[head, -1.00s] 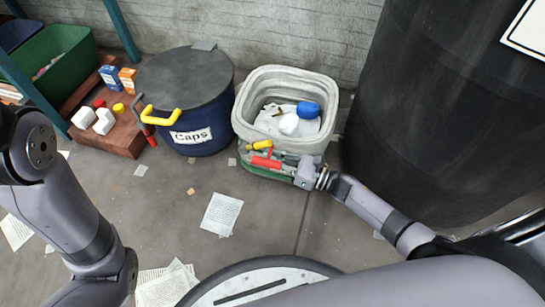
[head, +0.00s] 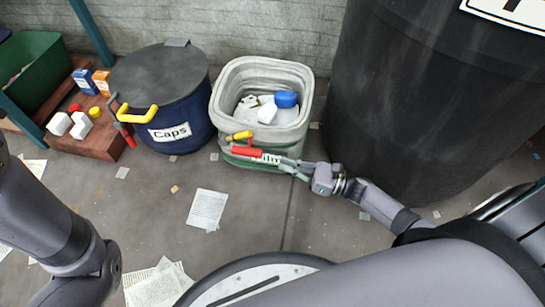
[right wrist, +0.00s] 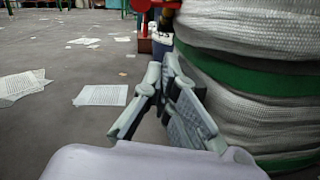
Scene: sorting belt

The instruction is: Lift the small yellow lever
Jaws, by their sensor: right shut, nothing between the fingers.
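A small yellow lever (head: 239,135) sticks out from the front of the white woven bin (head: 223,105), just above a red handle (head: 246,151). A larger yellow handle (head: 137,116) is on the blue drum labelled Caps. My right gripper (head: 284,164) is shut and empty, low in front of the bin and to the right of the lever. In the right wrist view its fingers (right wrist: 161,88) are together beside the bin's green-banded side (right wrist: 235,75).
The Caps drum (head: 180,135) stands left of the bin, and a big black barrel (head: 410,110) stands close on the right. Brown steps (head: 103,138) hold small bottles and boxes. Paper sheets (head: 207,209) lie on the open floor in front.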

